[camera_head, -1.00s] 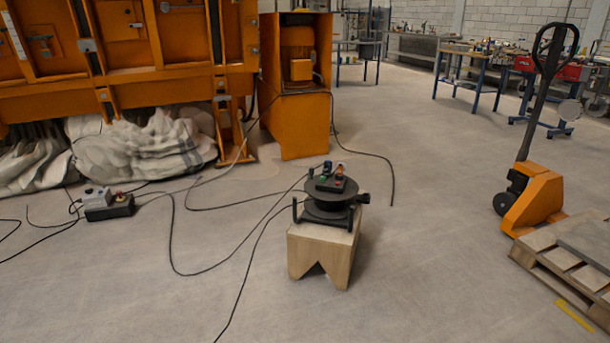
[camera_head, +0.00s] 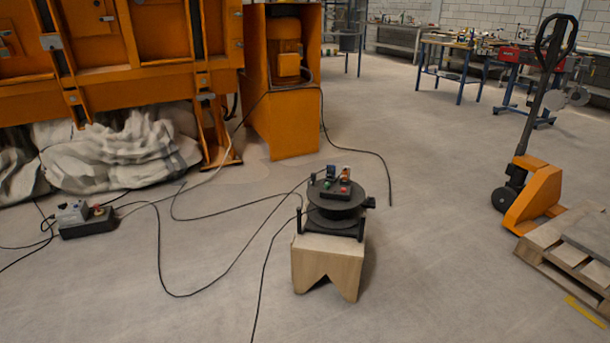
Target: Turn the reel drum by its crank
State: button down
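The black reel drum (camera_head: 334,211) sits on a wooden block stool (camera_head: 328,262) in the middle of the floor. A dark knob-like part (camera_head: 370,203) sticks out at the drum's right side; I cannot tell whether it is the crank. A dark upright post (camera_head: 299,221) stands at its left side. My gripper is not in view.
Black cables run over the floor left of the stool. An orange machine (camera_head: 284,95) stands behind, with white sacks (camera_head: 115,150) under it. A power box (camera_head: 86,219) lies at left. A pallet truck (camera_head: 535,190) and pallet (camera_head: 575,245) stand at right. Floor in front is clear.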

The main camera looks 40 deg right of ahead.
aim_at(333, 215)
jog(key=u, duration=0.1)
jog(key=i, duration=1.25)
jog(key=u, duration=0.55)
